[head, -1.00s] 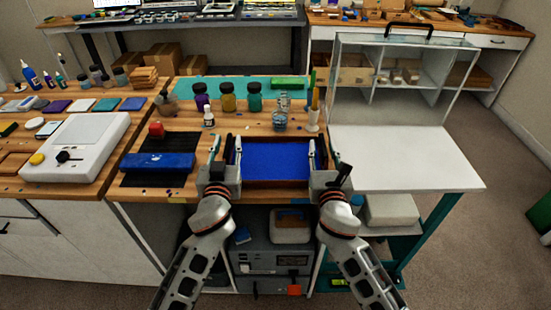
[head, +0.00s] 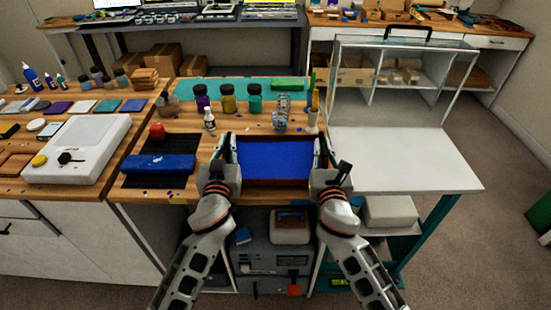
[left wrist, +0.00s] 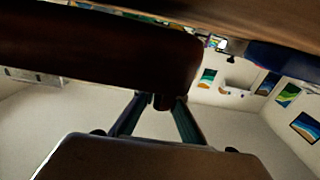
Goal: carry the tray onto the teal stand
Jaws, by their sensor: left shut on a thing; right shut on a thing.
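The tray (head: 272,183) has dark brown wooden walls and a blue inside. It is level at the front of the wooden bench, in the middle of the head view. My left gripper (head: 227,152) is shut on its left side. My right gripper (head: 327,155) is shut on its right side. In the left wrist view, a dark tray wall (left wrist: 90,50) crosses above the gripper fingers (left wrist: 160,103). The tray's underside is hidden, so I cannot tell its clearance over the bench. The teal stand (head: 390,160) has a white top and teal legs, right of the bench.
The stand's front top is bare; a clear-fronted cabinet (head: 400,75) rises at its back. A blue object (head: 158,163) on a black mat lies left of the tray. Jars (head: 228,98), a white bottle (head: 209,117) and a cup (head: 312,120) stand behind the tray.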

